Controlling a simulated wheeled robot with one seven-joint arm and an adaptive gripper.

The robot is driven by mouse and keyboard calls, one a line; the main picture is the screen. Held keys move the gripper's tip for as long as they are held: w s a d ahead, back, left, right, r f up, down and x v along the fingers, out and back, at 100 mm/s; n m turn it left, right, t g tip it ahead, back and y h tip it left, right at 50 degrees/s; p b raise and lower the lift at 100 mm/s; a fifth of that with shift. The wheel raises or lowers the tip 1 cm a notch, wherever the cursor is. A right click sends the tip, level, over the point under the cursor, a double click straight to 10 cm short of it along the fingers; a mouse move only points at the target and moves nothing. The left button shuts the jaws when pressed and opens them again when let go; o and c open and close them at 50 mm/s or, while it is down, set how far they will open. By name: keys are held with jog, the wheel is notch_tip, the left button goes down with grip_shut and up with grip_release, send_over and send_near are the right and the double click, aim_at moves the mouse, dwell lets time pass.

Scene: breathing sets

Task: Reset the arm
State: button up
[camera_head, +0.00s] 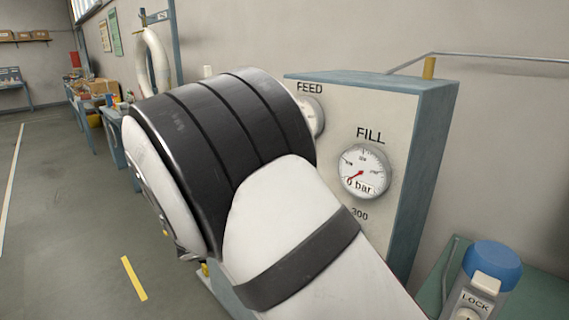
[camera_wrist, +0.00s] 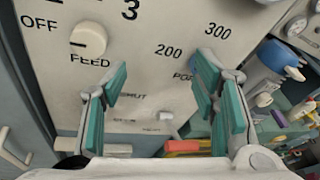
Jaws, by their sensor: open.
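My arm fills the middle of the head view, black and white, in front of a cream panel with blue-grey sides (camera_head: 435,130). My gripper is hidden behind the arm there. In the wrist view my gripper (camera_wrist: 165,95) is open, its green-padded fingers apart with nothing between them. It faces the lower part of the panel (camera_wrist: 140,55), which has a cream FEED knob (camera_wrist: 88,40) beside the word OFF at the left. A small light lever (camera_wrist: 169,124) shows between the fingers, lower down the panel.
A FILL gauge (camera_head: 363,170) reads 0 bar on the panel. A blue-topped LOCK unit (camera_head: 490,265) stands at the lower right on a green surface. Workbenches (camera_head: 90,105) line the far left wall. The floor at left (camera_head: 60,220) is clear.

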jog(key=s+d+r+m+g+y, duration=0.3)
jog(key=s+d+r+m+g, duration=0.1)
jog(key=s+d+m, duration=0.35)
jog(key=s+d+r+m+g+y, duration=0.3)
jog(key=s+d+m, duration=0.4)
jog(key=d, duration=0.2)
jog(key=s+r+m+t+y, duration=0.1)
jog(key=s+m+y, duration=0.2)
jog(key=s+m, duration=0.4)
jog(key=s+r+m+t+y, duration=0.2)
jog(key=s+m+y, duration=0.2)
jog(key=s+m, duration=0.3)
jog(key=shift+s+d+r+t, duration=0.3)
jog(key=shift+s+d, duration=0.05)
jog(key=shift+s, duration=0.65)
jog(key=shift+c, duration=0.5)
